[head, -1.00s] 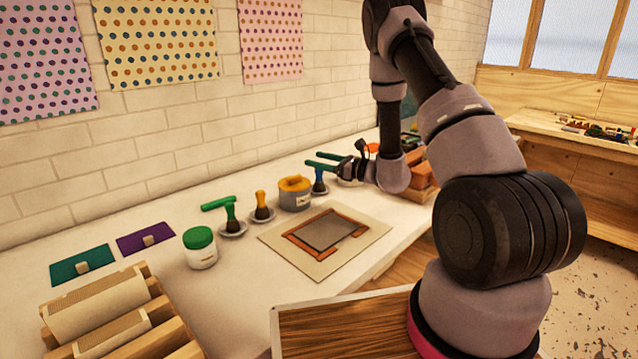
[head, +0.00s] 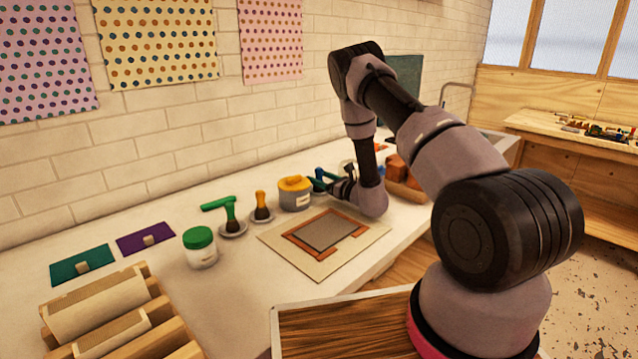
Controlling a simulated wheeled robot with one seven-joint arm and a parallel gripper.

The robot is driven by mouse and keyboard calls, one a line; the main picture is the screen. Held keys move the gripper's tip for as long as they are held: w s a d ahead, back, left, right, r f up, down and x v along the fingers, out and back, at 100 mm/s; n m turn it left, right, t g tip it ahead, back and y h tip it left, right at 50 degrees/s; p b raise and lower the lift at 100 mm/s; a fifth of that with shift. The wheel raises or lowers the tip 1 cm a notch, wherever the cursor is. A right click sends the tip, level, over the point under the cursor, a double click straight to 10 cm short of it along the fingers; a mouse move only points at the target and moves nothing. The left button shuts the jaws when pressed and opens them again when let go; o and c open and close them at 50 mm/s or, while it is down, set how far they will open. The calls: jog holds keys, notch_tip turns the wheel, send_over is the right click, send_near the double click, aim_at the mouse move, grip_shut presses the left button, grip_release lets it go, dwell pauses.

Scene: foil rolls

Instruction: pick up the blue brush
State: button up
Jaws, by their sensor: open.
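The blue brush (head: 319,174) stands at the back of the white bench, just right of the yellow-lidded tub. Only a little of its blue handle shows; its lower part is hidden behind my gripper. The fingers overlap the brush in the head view, one to each side of the visible blue. I cannot tell whether they touch it.
The yellow-lidded tub (head: 294,193) stands close left of my fingertips. Left of it are an orange brush (head: 261,205), a green brush (head: 231,214) and a green-lidded jar (head: 200,247). A framed screen (head: 325,232) lies in front. Orange blocks (head: 397,169) sit to the right.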

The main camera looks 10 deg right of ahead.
jog(key=x, duration=0.3)
jog(key=shift+w+a, duration=0.15)
jog(key=shift+w, duration=0.05)
jog(key=shift+c, duration=0.3)
grip_shut()
notch_tip(320, 180, up, 10)
